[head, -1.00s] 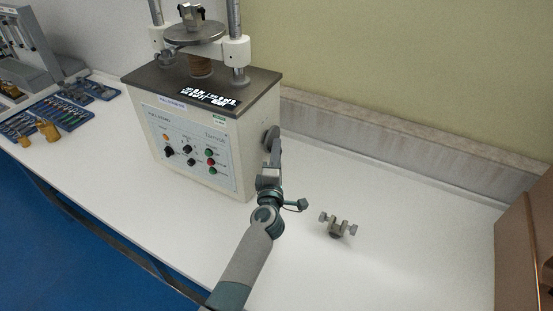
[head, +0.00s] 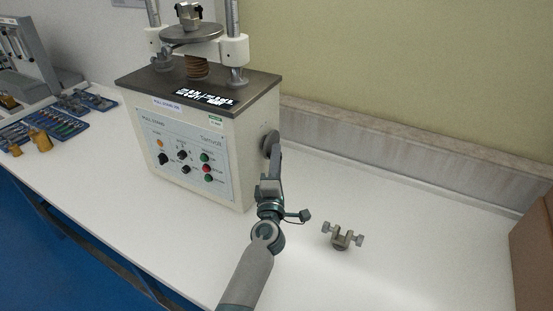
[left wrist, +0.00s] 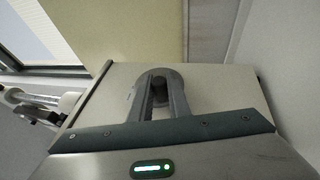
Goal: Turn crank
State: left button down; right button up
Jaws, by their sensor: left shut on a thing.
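In the left wrist view, the two fingers of my left gripper (left wrist: 159,100) stand close together at the round grey end of the crank (left wrist: 165,73), against the tester's pale side. The fingers and my arm hide much of the crank. My right gripper is not in view.
A small metal clamp piece (head: 342,236) lies on the bench right of my arm. Trays of small parts (head: 45,125) and brass weights (head: 39,140) are at the left. A brown box (head: 533,245) stands at the right edge. The bench (head: 430,225) between is clear.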

pick_arm(q)
jog(key=c, duration=1.7)
grip_release()
jog(key=shift+o, duration=0.2)
jog(key=shift+s, duration=0.15)
